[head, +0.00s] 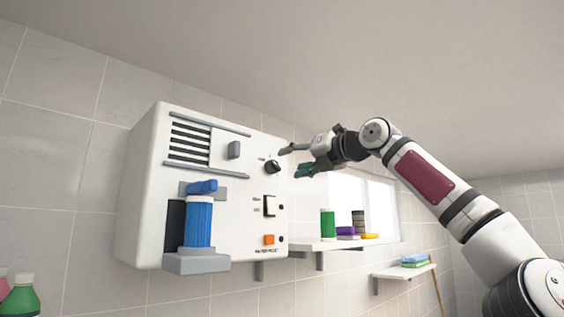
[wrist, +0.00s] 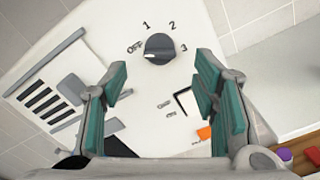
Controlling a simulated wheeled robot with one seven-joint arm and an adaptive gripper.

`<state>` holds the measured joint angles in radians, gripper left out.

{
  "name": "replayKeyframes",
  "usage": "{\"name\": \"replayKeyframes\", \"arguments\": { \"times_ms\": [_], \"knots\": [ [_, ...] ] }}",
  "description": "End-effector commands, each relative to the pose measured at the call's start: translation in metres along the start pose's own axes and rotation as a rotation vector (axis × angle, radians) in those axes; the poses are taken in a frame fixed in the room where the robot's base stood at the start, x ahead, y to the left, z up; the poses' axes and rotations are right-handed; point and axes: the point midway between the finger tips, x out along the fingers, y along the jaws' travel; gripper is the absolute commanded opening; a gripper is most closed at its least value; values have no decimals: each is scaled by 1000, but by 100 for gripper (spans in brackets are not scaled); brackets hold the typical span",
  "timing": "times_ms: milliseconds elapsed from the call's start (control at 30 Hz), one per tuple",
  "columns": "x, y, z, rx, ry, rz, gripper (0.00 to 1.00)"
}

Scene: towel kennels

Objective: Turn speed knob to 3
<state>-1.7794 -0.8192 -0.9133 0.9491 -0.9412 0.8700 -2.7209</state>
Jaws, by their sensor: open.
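The speed knob (wrist: 159,48) is a dark round knob on the front of a white wall-mounted box (head: 148,215). In the wrist view, the labels OFF, 1, 2 and 3 run around it from left to right. The knob also shows in the head view (head: 272,167), high on the panel's right side. My gripper (wrist: 162,78) is open and empty, with teal pads spread wide. In the head view, my gripper (head: 292,161) is just right of the knob, apart from it.
The panel also has a grey vent (head: 190,142), a black rocker switch (head: 269,206), an orange button (head: 269,239) and a blue cylinder (head: 199,222) in a grey holder. A shelf (head: 318,245) with a green container (head: 327,224) is at right.

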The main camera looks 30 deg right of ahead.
Motion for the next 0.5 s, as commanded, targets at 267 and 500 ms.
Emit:
{"name": "replayKeyframes", "arguments": {
  "times_ms": [267,500],
  "knots": [
    [38,1,1,3,1,3,54],
    [55,0,0,2,0,1,54]
  ]
}}
